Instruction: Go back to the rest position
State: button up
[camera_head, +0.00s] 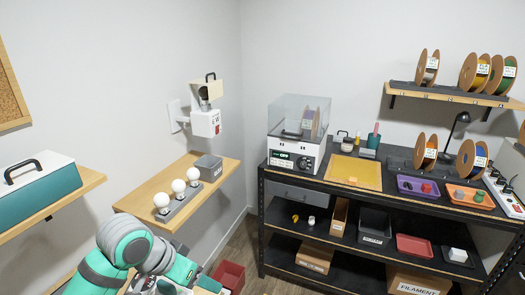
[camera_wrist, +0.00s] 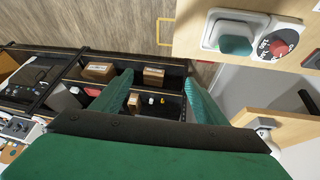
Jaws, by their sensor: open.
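My gripper (camera_wrist: 157,90) shows in the wrist view as two green fingers spread apart, with nothing between them. Behind the gap lie the dark bench's lower shelves, at a distance. In the head view my arm enters at the bottom left, in front of the wooden wall shelf with the bulbs; its end runs low, near the bottom edge, and the fingers are not clear there.
A wooden shelf (camera_head: 136,204) with three white bulbs (camera_head: 178,187) and a grey box (camera_head: 208,168) is close to my arm. A red bin (camera_head: 229,275) stands below. The black bench (camera_head: 262,215) is right.

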jog(key=w+d+r+n+t+h, duration=0.1)
jog(key=w+d+n+t+h, duration=0.3)
jog(key=d, duration=0.7)
jog(key=w+d+r+t+h, duration=0.2)
jog(key=w+d+t, duration=0.4)
jog(key=d, duration=0.4)
jog(key=s+f+n+t+y, duration=0.3)
jog(key=s+f+n+y, duration=0.55)
jog(key=s+f, duration=1)
jog(key=s+a+f+m, duration=0.1)
jog(key=s+a+m, duration=0.1)
jog(key=s, duration=1)
jog(key=s+a+f+m+g+y, duration=0.1)
jog(key=s+a+m, duration=0.2)
jog(key=s, duration=0.9)
jog(key=shift+f+m+g, duration=0.3)
jog(key=shift+f+m, duration=0.05)
jog(key=shift+m, duration=0.6)
jog(key=shift+a, duration=0.1)
